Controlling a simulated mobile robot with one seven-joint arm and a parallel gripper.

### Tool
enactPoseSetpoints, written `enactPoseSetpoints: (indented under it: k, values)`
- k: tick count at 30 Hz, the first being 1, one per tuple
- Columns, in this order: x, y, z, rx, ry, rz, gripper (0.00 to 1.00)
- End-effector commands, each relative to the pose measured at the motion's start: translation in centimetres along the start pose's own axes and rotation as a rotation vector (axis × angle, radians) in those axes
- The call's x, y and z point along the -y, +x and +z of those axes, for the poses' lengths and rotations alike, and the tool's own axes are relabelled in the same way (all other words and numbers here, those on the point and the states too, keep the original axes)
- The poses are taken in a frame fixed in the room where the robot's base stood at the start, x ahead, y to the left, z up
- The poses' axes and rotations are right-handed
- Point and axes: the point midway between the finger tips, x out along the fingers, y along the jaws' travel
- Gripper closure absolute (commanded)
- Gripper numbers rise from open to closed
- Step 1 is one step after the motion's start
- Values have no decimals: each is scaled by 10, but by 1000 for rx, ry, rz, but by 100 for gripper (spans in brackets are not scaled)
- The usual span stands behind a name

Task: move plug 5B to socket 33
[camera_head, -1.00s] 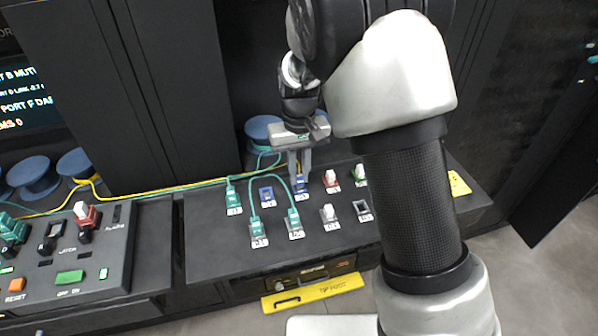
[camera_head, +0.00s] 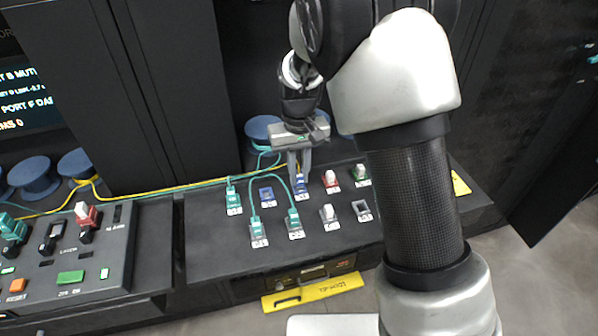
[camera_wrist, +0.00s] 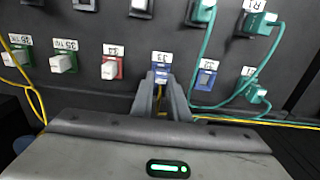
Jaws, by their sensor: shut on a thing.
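My gripper (camera_head: 301,178) is down at the blue socket 33 in the back row of the panel. In the wrist view the gripper (camera_wrist: 161,98) has its fingers close together over that socket (camera_wrist: 162,72), whose label is upside down. The gripper is shut on plug 5B, which is mostly hidden between the fingers. A bit of yellow cable shows between them. I cannot tell how deep the plug sits in the socket.
Beside it are an empty blue socket (camera_head: 266,194) and a white plug in a red socket (camera_head: 331,180). Teal plugs (camera_head: 257,236) with looping teal cables stand left and in front. An empty grey socket (camera_head: 362,210) is at the front right. Yellow cable (camera_head: 150,192) runs along the back.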

Motion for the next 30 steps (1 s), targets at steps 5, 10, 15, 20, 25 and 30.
enactPoseSetpoints:
  k: [5, 10, 15, 20, 25, 30]
  values:
    - [0, 0, 0, 0, 0, 0, 100]
    - [0, 2, 0, 0, 1, 0, 100]
    - [0, 5, 0, 0, 1, 0, 100]
    - [0, 8, 0, 0, 1, 0, 100]
    - [0, 12, 0, 0, 1, 0, 100]
    - [0, 11, 0, 0, 1, 0, 74]
